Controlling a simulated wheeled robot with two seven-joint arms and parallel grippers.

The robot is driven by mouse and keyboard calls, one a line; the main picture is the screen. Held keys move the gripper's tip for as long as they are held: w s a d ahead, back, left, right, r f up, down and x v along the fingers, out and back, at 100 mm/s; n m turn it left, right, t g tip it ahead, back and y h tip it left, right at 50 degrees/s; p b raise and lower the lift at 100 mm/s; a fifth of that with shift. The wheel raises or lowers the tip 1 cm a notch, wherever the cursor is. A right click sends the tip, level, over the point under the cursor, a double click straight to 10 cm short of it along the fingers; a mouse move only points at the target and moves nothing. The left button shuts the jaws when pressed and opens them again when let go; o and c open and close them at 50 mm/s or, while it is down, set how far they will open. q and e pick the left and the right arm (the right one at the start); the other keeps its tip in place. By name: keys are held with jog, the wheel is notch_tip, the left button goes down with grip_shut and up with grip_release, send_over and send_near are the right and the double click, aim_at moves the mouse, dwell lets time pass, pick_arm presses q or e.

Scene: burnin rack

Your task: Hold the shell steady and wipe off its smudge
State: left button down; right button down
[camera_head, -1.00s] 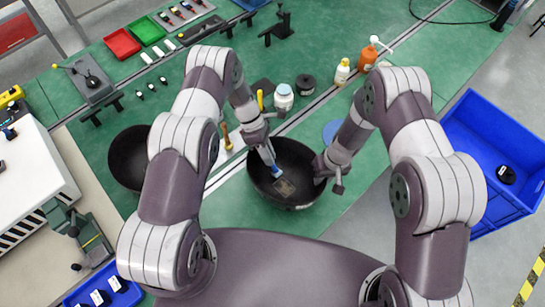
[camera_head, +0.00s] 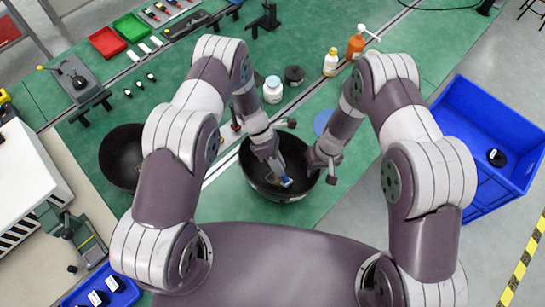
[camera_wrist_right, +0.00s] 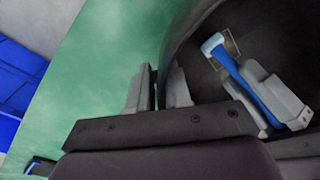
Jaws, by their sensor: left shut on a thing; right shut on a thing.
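The dark shell (camera_head: 258,184) is an open round bowl on the green bench; its inner wall fills the right side of the right wrist view (camera_wrist_right: 205,28). My right gripper (camera_head: 318,166) is shut on the shell's right rim, which runs between its fingers in the right wrist view (camera_wrist_right: 159,90). My left gripper (camera_head: 272,160) reaches into the shell, shut on a blue-handled wiper (camera_head: 286,182). The wiper's pale blue head (camera_wrist_right: 213,42) lies against the inner wall at a faint brownish square smudge (camera_wrist_right: 232,42), partly covering it.
A second dark bowl (camera_head: 121,158) stands to the left. A white jar (camera_head: 273,90), a dark jar (camera_head: 294,75), a yellow-white bottle (camera_head: 331,62) and an orange spray bottle (camera_head: 356,44) stand behind. A blue bin (camera_head: 480,185) is at the right.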

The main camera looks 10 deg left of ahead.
pick_arm(q)
jog(key=shift+s+a, duration=0.15)
jog(key=shift+s, duration=0.1)
jog(key=shift+w+a+f, duration=0.1)
jog(key=shift+w+a, duration=1.25)
jog(key=shift+a, duration=0.25)
jog(key=shift+w+a, duration=1.3)
jog(key=shift+a, duration=0.3)
jog(key=shift+s+d, duration=1.2)
jog(key=shift+d, duration=0.3)
jog(key=shift+s+d+f, duration=0.1)
jog(key=shift+s+d, duration=1.45)
jog(key=shift+d, duration=0.15)
jog(key=shift+w+r, duration=0.15)
jog(key=shift+r, duration=2.95)
jog(key=shift+r, duration=0.1)
jog(key=shift+r, duration=1.4)
